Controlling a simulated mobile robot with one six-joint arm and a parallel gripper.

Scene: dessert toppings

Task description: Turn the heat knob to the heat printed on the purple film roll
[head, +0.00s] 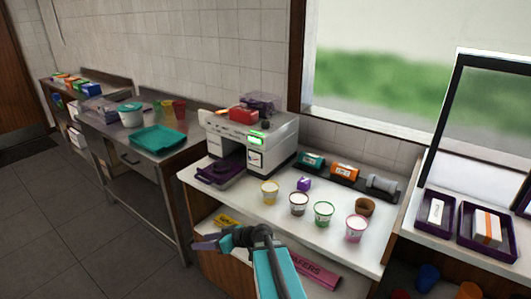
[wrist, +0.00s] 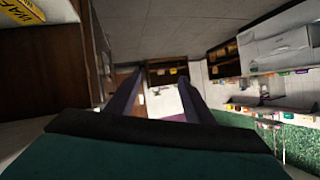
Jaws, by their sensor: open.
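The white sealing machine (head: 245,140) stands on the white counter, with a lit green display (head: 257,138) on its front. A small dark-marked panel (head: 254,158) sits below the display; I cannot tell whether it holds the heat knob. I cannot pick out a purple film roll for certain, and no printed heat is readable. A teal roll (head: 312,160) and an orange roll (head: 346,172) lie on a black rack beside a grey cylinder (head: 383,184). My gripper (head: 203,242) is open and empty, low in front of the counter; its two fingers show apart in the wrist view (wrist: 157,95).
A dark purple tray (head: 218,172) juts from the machine. A steel table (head: 140,138) with a teal tray stands left.

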